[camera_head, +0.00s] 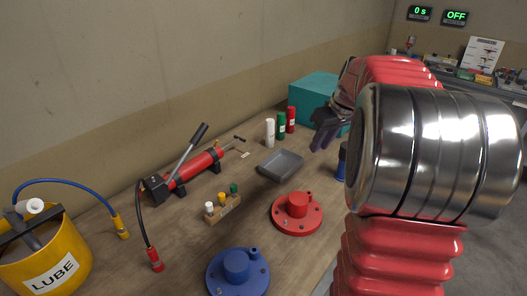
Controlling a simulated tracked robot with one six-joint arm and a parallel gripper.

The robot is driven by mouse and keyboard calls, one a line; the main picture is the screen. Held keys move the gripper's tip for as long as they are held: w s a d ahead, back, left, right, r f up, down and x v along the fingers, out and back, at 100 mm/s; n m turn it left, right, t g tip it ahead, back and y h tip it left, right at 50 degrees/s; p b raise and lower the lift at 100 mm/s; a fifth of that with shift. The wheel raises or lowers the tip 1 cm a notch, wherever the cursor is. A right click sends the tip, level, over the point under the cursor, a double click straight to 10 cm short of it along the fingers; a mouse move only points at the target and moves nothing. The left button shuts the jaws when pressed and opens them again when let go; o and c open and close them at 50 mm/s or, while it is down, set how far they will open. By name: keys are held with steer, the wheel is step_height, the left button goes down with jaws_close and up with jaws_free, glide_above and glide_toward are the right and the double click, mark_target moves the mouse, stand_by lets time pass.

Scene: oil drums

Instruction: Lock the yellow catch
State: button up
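I cannot make out a part that is clearly a yellow catch. The yellow things in view are a yellow drum marked LUBE (68,258) at the lower left, cut by the picture's edge, a yellow hose fitting (120,228) on the table beside it, and a small yellow-capped piece (222,199) in a wooden block. My gripper (323,137) is dark and small beyond my red arm, above the far part of the table. It is well away from the drum and the fitting. Its fingers are too small and partly overlapped to tell their opening.
A blue flanged part (238,270), a red flanged part (297,212), a grey tray (281,164) and a red hand pump (195,168) lie on the wooden table. Small bottles (281,127) and a teal box (312,98) stand behind. Bare wood shows between them.

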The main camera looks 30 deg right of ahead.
steer(key=a, duration=0.3)
steer(key=a+r, duration=0.1)
steer(key=a, duration=0.1)
steer(key=s+a+r, duration=0.1)
steer(key=a, duration=0.2)
steer(key=shift+s+a, duration=0.1)
steer(key=shift+a, duration=0.2)
steer(key=c, duration=0.4)
steer(key=s+a, duration=0.1)
steer(key=a, duration=0.2)
steer(key=s+a, duration=0.1)
steer(key=a, duration=0.3)
steer(key=s+a+r, duration=0.1)
steer(key=s+a, duration=0.1)
steer(key=a, duration=0.1)
steer(key=shift+s+a, duration=0.1)
steer(key=shift+a, duration=0.3)
jaws_close()
steer(key=s+a+f, duration=0.2)
steer(key=s+a, duration=0.5)
steer(key=s+a+f+t, duration=0.1)
steer(key=s+a+f, duration=0.2)
steer(key=s+a, duration=0.4)
steer(key=shift+a+n, duration=0.35)
steer(key=shift+n, duration=0.05)
steer(key=shift+s, duration=0.15)
